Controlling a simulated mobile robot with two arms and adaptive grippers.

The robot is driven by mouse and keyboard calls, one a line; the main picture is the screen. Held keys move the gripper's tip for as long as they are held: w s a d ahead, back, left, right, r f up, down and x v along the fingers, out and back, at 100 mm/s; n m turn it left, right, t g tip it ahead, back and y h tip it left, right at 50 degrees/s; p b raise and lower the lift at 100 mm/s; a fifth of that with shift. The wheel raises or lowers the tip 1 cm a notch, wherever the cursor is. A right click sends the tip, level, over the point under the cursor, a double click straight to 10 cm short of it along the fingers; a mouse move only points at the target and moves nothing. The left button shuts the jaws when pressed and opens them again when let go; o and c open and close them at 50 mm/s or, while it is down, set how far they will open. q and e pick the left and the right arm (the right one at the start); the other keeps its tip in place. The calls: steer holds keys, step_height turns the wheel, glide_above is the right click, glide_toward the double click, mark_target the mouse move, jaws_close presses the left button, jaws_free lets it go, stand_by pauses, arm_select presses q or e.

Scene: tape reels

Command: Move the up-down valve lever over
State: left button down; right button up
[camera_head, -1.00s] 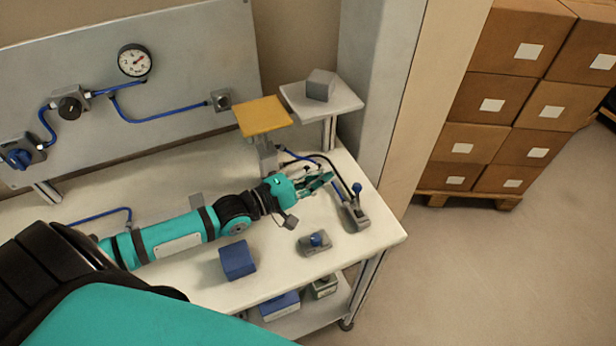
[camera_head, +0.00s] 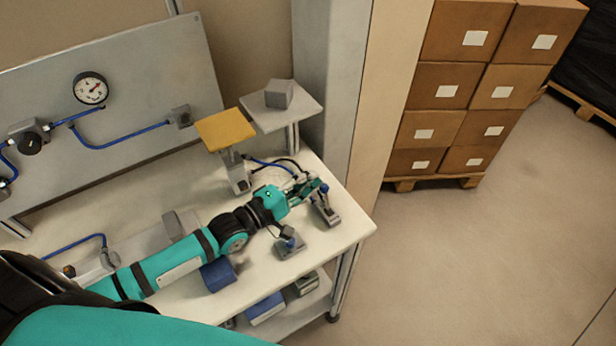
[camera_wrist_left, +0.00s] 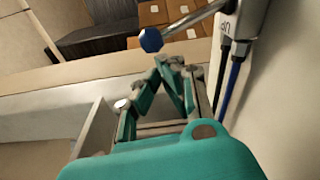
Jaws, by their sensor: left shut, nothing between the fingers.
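The valve lever (camera_wrist_left: 192,21) is a metal rod with a blue knob (camera_wrist_left: 150,40) on its end. It rises from a grey valve body (camera_head: 326,211) near the right end of the table; the body also shows at the upper right of the left wrist view (camera_wrist_left: 246,18). My left gripper (camera_head: 316,187) is shut and empty beside the knob. In the left wrist view its fingertips (camera_wrist_left: 170,62) are just below the knob; I cannot tell whether they touch it. In the head view the gripper partly covers the lever. My right gripper is not in view.
A second small device with a blue knob (camera_head: 291,243) stands in front of the valve, close to my left wrist. A yellow plate (camera_head: 225,130) and a grey stand (camera_head: 292,112) are behind. Blue and black hoses run behind the gripper. A blue block (camera_head: 218,276) lies near my forearm.

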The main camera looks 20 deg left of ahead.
arm_select(q)
steer(key=shift+s+r, duration=0.1)
steer(key=shift+s+d+r+m, duration=0.1)
steer(key=shift+d+m, duration=0.05)
steer(key=shift+m, duration=0.15)
